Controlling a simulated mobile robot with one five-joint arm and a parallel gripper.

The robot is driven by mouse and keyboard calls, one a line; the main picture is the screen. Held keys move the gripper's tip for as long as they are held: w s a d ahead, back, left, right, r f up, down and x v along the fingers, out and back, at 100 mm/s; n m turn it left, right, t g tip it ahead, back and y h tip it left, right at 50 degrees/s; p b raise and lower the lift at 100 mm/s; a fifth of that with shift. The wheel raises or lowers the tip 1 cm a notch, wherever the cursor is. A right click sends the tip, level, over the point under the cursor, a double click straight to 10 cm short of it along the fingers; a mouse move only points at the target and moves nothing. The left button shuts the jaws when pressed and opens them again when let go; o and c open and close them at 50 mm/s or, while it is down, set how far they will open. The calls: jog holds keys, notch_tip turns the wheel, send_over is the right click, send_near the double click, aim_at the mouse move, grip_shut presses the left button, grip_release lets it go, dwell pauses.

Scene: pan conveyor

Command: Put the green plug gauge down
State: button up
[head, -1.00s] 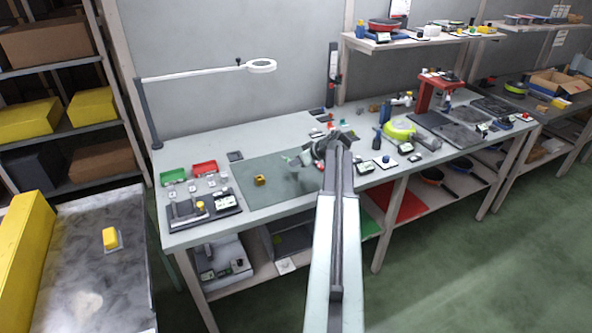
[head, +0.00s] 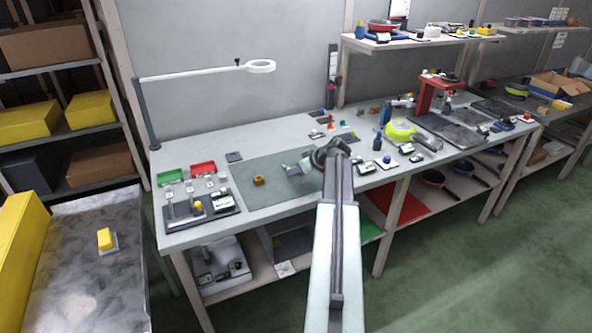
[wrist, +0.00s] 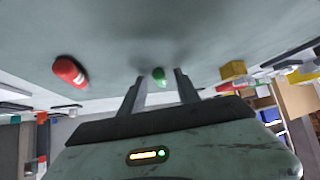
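My gripper (wrist: 160,80) points at the grey-green work surface in the wrist view, with its two fingers apart. The green plug gauge (wrist: 158,75) shows as a small rounded green shape between the fingertips, with a narrow gap on each side. I cannot tell whether it touches the surface; a soft shadow lies close by. In the head view my gripper (head: 298,168) is over the right part of the green mat (head: 265,195), and the gauge cannot be made out there.
Red and green bins (head: 204,168) stand at the left. The mat's front is clear.

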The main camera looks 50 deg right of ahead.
jog(key=p+v, duration=0.7)
jog(key=v, duration=0.5)
